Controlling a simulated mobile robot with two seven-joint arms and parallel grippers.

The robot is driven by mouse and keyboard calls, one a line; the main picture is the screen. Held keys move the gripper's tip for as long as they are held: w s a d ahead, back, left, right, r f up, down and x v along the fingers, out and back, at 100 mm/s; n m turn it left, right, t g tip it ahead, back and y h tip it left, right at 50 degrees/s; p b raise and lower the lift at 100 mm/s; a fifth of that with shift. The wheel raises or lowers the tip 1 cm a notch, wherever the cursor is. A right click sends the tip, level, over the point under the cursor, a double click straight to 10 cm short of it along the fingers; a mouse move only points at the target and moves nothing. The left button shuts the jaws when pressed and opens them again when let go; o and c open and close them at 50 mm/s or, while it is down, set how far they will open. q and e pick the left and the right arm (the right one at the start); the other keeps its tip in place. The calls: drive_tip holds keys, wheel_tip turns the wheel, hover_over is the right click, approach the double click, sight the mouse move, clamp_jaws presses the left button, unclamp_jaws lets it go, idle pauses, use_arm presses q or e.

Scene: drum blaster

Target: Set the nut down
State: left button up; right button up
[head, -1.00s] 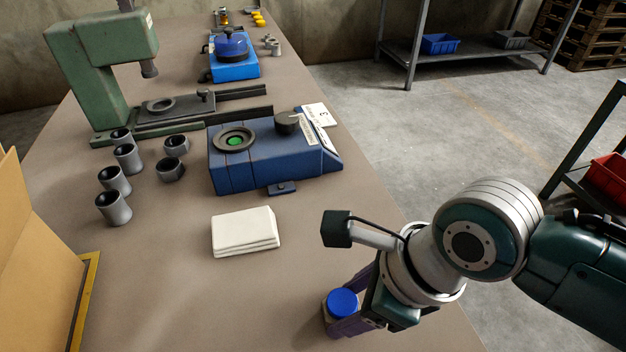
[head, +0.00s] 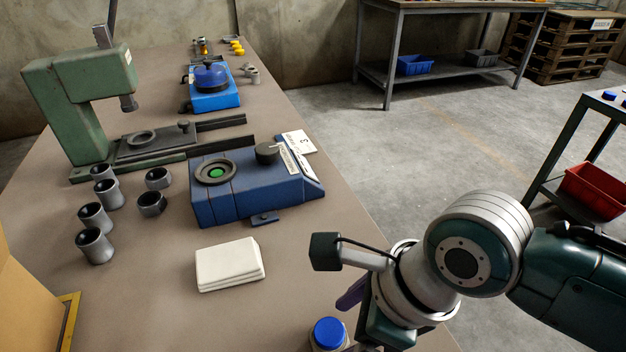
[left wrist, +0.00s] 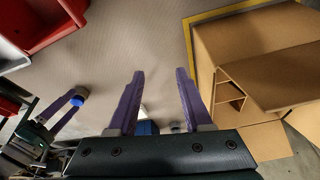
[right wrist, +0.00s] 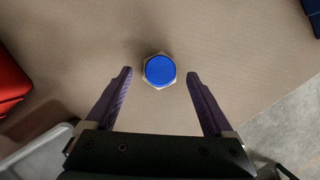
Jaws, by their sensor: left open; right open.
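The nut (right wrist: 159,70) is a pale hexagonal piece with a round blue top. It sits flat on the brown tabletop in the right wrist view and shows at the bottom edge of the head view (head: 328,334). My right gripper (right wrist: 160,73) is open, with a purple finger on each side of the nut and a gap to both. My left gripper (left wrist: 160,71) is open and empty; it is out of the head view. The lower part of my right gripper is cut off in the head view.
A white cloth stack (head: 229,265), a blue fixture (head: 245,200) and several grey sleeves (head: 95,245) stand on the table (head: 150,310). A green press (head: 70,110) is behind them. A cardboard box (left wrist: 240,50) is at the left. A red bin (right wrist: 8,80) shows at right wrist view's left.

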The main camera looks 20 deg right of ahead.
drive_tip(key=s+d+r+n+h+p, duration=0.1)
drive_tip(key=s+d+r+n, duration=0.3)
drive_tip(key=n, duration=0.9)
drive_tip(key=s+d+r+n+h+p, duration=0.2)
drive_tip(key=s+d+r+n, duration=0.2)
drive_tip(key=s+r+n, duration=0.3)
wheel_tip(320, 180, up, 4)
drive_tip(key=n, duration=0.7)
drive_tip(key=shift+s+t+h+p, duration=0.3)
drive_tip(key=shift+s+t+p, duration=0.05)
drive_tip(key=shift+t, duration=0.05)
